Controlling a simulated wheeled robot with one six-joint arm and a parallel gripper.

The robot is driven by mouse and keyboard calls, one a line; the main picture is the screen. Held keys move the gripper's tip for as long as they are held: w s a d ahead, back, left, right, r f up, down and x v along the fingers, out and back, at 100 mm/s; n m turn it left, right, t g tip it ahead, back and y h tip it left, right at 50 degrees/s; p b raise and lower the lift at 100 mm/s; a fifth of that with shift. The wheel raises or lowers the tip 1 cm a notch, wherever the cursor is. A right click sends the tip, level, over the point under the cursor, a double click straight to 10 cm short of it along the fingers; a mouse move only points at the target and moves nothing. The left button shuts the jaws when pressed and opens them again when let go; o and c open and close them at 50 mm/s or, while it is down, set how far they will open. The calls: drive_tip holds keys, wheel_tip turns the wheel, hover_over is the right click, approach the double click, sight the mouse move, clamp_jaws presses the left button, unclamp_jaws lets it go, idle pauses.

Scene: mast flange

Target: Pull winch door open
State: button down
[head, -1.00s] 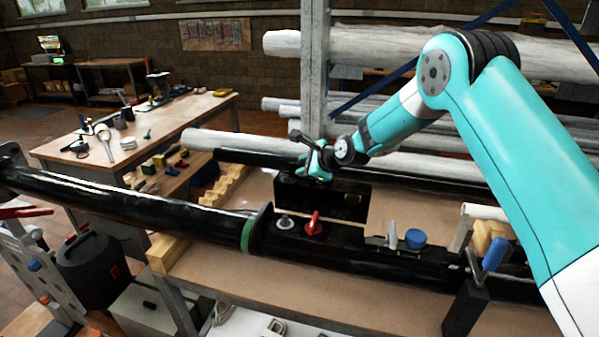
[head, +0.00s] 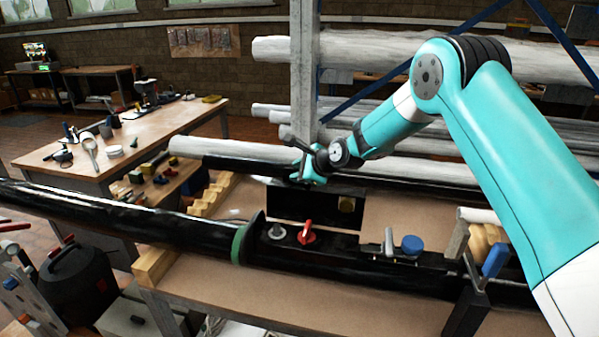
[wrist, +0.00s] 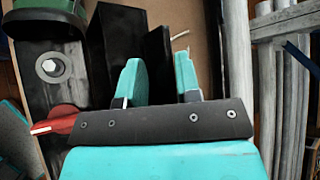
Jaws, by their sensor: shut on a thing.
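The winch door (head: 315,205) is a black panel on the black mast tube (head: 345,252). It stands raised, with its broad face toward the head camera and a brass-coloured patch at its right. My gripper (head: 303,178) is at the door's upper left edge, shut on it. In the wrist view, my gripper's two teal fingers (wrist: 159,82) stand on either side of a dark panel, the door (wrist: 160,58). The exact contact is partly hidden by the fingers. A red-handled knob (head: 307,232) and a grey bolt (head: 277,231) sit on the tube in front of the door.
A blue knob (head: 411,245) and a blue-handled clamp (head: 495,260) are to the right along the tube. Pale tubes (head: 400,50) lie on the rack behind, with a grey upright post (head: 304,80) behind my gripper. A workbench (head: 130,135) with tools stands at the left.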

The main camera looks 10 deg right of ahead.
drive_tip(key=shift+d, duration=0.3)
drive_tip(key=c, duration=1.2)
unclamp_jaws()
drive_tip(key=shift+a, duration=0.2)
drive_tip(key=shift+s, duration=0.1)
drive_tip(key=b+v, duration=0.5)
drive_tip(key=v, duration=1.2)
drive_tip(key=shift+r, duration=0.1)
